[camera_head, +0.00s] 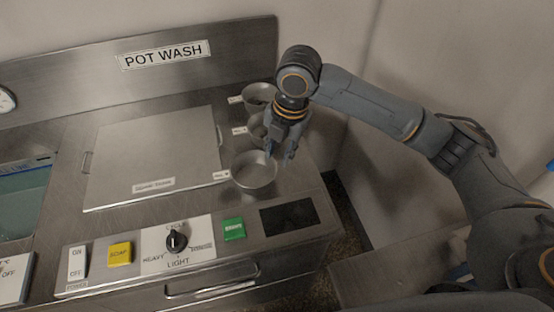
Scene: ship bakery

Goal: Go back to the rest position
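My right arm comes in from the right, and its gripper (281,156) points down over the right end of the steel wash counter. Its fingers look apart, with nothing seen between them. It is beside the front metal cup (254,176), overlapping its rear right edge in the picture; I cannot tell if they touch. A middle cup (256,130) is partly hidden behind the gripper. A rear cup (258,97) stands near the back panel. My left gripper is not in view.
A POT WASH panel (165,54) backs the counter. A flat steel lid (150,150) lies to the left, near a water basin (22,195). The front panel holds a SOAP button (120,253), a dial (175,240) and a green button (233,229). A wall stands behind my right arm.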

